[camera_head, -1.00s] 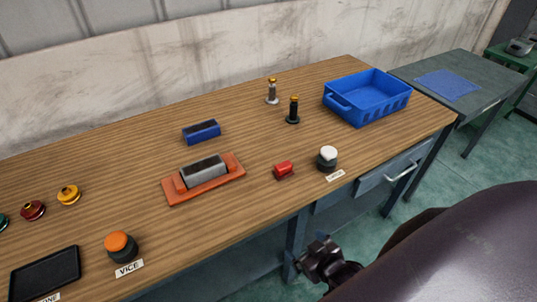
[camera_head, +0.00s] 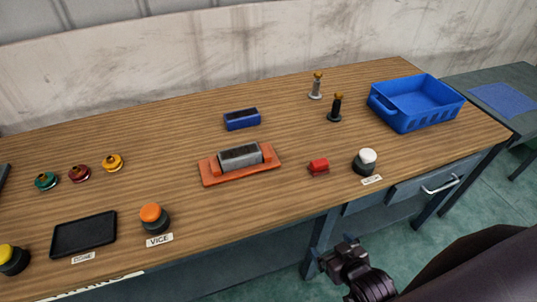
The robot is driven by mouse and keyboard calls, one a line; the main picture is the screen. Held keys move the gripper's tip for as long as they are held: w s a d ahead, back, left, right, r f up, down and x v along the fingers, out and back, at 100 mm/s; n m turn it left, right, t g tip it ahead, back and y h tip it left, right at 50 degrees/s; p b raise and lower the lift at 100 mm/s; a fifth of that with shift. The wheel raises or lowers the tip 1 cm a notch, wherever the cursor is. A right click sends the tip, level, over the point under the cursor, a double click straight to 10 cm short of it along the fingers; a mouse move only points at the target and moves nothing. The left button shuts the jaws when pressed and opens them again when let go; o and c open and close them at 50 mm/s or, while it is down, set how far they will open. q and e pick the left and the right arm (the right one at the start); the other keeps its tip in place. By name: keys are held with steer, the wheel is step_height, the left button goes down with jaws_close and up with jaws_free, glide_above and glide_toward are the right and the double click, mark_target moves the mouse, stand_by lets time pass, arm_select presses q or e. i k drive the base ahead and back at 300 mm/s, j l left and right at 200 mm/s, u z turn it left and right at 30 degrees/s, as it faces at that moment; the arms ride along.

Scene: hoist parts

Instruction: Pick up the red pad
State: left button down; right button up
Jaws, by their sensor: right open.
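A small red pad (camera_head: 318,167) lies on the wooden bench near its front edge, between the orange vice and a white-topped button. My right gripper (camera_head: 345,250) is open and empty, low in front of the bench edge. It is apart from the red pad, below and to the right of it in the picture. My left gripper is not in view.
An orange vice (camera_head: 241,163) holding a grey block and a white-topped button (camera_head: 365,162) flank the pad. A blue block (camera_head: 241,119), two small posts (camera_head: 335,108), a blue crate (camera_head: 416,103), a black tray (camera_head: 84,234) and an orange-topped button (camera_head: 154,217) also stand there.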

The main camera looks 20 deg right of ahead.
mark_target(318, 167)
steer(key=l+u, duration=0.15)
steer(key=l, duration=0.3)
steer(key=k+l+u, duration=0.15)
steer(key=l, duration=0.25)
steer(key=l+u, duration=0.2)
steer(key=l, duration=0.2)
steer(key=k+l+u, duration=0.15)
steer(key=l, duration=0.25)
steer(key=k+l+u, duration=0.15)
steer(key=l, duration=0.25)
steer(key=k+l+u, duration=0.15)
steer(key=l, duration=0.2)
steer(key=k+l+u, duration=0.2)
steer(key=l, duration=0.15)
